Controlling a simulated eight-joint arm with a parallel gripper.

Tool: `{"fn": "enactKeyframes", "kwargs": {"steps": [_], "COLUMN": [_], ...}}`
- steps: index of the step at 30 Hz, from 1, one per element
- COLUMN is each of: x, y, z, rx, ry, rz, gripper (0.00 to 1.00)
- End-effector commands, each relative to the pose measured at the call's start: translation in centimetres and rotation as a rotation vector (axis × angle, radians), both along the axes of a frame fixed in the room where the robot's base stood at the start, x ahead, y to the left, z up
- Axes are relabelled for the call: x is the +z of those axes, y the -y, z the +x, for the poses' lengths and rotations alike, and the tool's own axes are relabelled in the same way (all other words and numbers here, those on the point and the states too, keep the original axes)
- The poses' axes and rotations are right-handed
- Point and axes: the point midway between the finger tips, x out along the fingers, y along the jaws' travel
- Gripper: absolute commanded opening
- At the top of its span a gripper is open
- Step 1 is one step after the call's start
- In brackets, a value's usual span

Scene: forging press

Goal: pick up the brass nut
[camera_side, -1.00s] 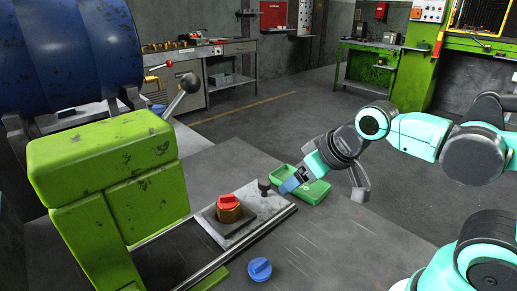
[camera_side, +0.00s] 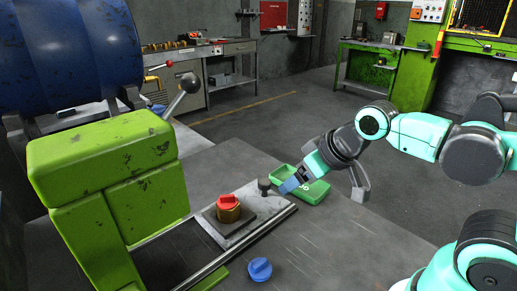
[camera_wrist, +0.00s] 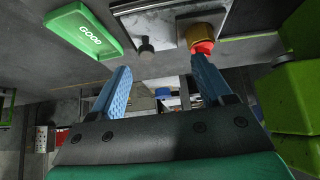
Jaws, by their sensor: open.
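A green tray (camera_side: 322,194) marked GOOD (camera_wrist: 90,35) lies close behind my gripper. A small dark knob (camera_side: 264,186) stands on the plate between nut and gripper. A blue knob (camera_side: 260,269) lies at the front. The green press (camera_side: 110,180) rises at the left. The table's right side is clear.

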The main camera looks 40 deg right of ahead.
Motion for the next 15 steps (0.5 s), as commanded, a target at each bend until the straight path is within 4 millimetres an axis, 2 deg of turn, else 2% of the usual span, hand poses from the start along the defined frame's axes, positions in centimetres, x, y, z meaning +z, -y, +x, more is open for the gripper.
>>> {"fn": "enactKeyframes", "kwargs": {"steps": [1, 3, 4, 11, 15], "x": [0.00, 0.00, 0.00, -0.02, -0.31], "y": [0.00, 0.00, 0.00, -0.03, -0.38], "z": [0.00, 0.00, 0.00, 0.06, 0.89], "rx": [0.000, 0.000, 0.000, -0.008, -0.114], "ry": [0.000, 0.000, 0.000, -0.002, -0.030], "rz": [0.000, 0.000, 0.000, 0.011, 0.141], "gripper": [0.78, 0.98, 1.00, 1.00, 1.00]}}
